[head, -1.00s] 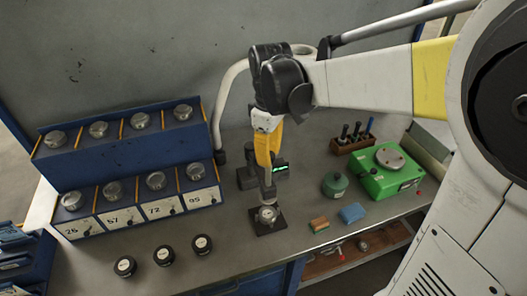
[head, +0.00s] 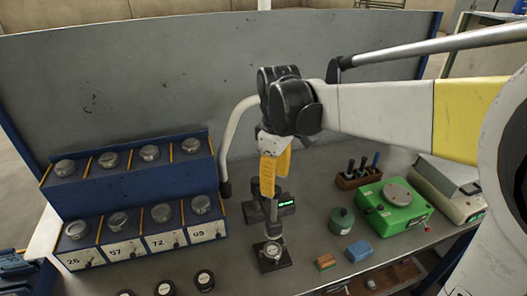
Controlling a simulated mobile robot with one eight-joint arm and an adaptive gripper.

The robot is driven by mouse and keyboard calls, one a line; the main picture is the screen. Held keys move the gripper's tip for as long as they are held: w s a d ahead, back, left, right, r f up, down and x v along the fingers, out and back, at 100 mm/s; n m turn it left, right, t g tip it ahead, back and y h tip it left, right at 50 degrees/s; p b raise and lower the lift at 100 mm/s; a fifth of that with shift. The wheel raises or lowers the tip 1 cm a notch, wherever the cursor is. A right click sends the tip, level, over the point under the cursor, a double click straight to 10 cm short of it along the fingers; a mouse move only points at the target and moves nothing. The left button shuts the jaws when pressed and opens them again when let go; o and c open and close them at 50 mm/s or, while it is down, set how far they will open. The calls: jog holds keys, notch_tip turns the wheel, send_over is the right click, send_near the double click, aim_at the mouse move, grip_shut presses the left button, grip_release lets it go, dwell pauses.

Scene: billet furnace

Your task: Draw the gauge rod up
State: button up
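The gauge (head: 256,212) stands on the bench with a small green readout on its right side. Its slim metal rod (head: 273,229) is upright above a dark square base plate (head: 284,263). A round metal piece (head: 272,250) sits on that plate under the rod; I cannot tell whether the rod touches it. My gripper (head: 269,192), with yellow fingers, points down at the top of the visible rod, in line with it. The fingers overlap the rod's upper end and hide it. Whether they are closed on it is too small to tell.
A blue rack (head: 130,185) with several round metal pieces and numbered slots stands left. Several dark round pieces (head: 204,281) lie at the front. To the right are a green pot (head: 341,221), a green instrument (head: 393,207), a blue block (head: 359,251) and a tool holder (head: 358,178).

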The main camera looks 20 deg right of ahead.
notch_tip(320, 180, up, 9)
jog(key=shift+r, duration=0.15)
jog(key=s+f+m+t+b, duration=0.3)
jog(key=s+f+b, duration=0.3)
jog(key=f, duration=0.5)
jog(key=s+f+m+t+b, duration=0.4)
jog(key=s+f+m+b, duration=0.2)
jog(key=f, duration=0.5)
jog(key=shift+s+f+b, duration=0.4)
jog(key=shift+b, duration=0.25)
